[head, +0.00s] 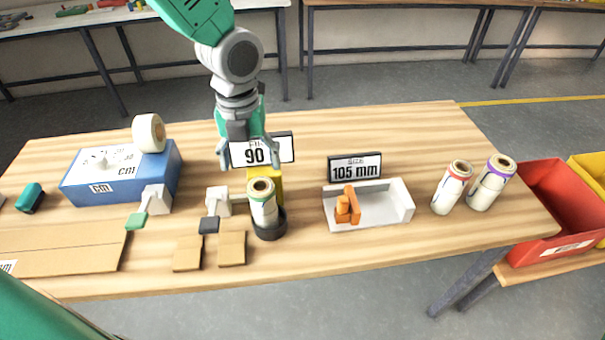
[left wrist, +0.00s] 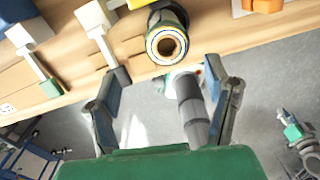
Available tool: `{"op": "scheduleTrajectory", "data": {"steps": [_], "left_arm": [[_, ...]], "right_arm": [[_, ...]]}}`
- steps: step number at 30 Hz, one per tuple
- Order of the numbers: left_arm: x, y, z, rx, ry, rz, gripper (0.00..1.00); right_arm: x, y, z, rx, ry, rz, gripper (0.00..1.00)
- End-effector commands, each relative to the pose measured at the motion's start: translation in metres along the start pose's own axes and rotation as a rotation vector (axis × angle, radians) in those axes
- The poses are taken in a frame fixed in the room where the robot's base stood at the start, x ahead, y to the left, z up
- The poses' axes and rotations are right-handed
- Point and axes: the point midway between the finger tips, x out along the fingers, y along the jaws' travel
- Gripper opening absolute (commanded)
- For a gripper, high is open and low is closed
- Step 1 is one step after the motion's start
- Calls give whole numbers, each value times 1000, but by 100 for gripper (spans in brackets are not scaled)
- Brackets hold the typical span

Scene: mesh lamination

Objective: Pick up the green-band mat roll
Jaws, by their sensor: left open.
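The green-band mat roll (head: 263,203) is a pale roll with a hollow core, standing upright in a dark round holder (head: 270,228) near the table's front middle. In the left wrist view the open end of the roll (left wrist: 167,46) shows at the top centre, beyond my fingers. My left gripper (head: 249,156) is open and empty, above and behind the roll in the head view, with fingers pointing down. In the left wrist view its fingers (left wrist: 162,84) are spread, with only floor and blurred parts between them. My right gripper is not in view.
A red-band roll (head: 451,188) and a purple-band roll (head: 491,183) stand at the table's right. A white tray (head: 398,205) holds orange parts. Size signs (head: 354,168) stand behind. A blue box (head: 122,185) carries a white roll (head: 148,133). Brown pads lie in front. A red bin (head: 560,195) stands right.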

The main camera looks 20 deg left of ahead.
Motion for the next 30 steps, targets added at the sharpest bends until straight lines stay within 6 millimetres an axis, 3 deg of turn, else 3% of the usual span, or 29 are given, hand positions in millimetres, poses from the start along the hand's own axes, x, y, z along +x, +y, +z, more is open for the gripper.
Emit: {"op": "scheduleTrajectory", "data": {"steps": [1, 4, 13, 23, 30], "left_arm": [[-7, 0, 1, 31, -4, 6, 71], [-2, -2, 0, 59, -3, 15, 71], [58, -5, 3, 58, 0, 19, 71], [86, -5, 3, 56, -2, 17, 71], [122, -6, 6, 55, -1, 17, 71]], "right_arm": [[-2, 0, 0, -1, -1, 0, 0], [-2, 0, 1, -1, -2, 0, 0], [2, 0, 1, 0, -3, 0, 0], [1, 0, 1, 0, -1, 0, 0], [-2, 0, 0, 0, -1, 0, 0]]}}
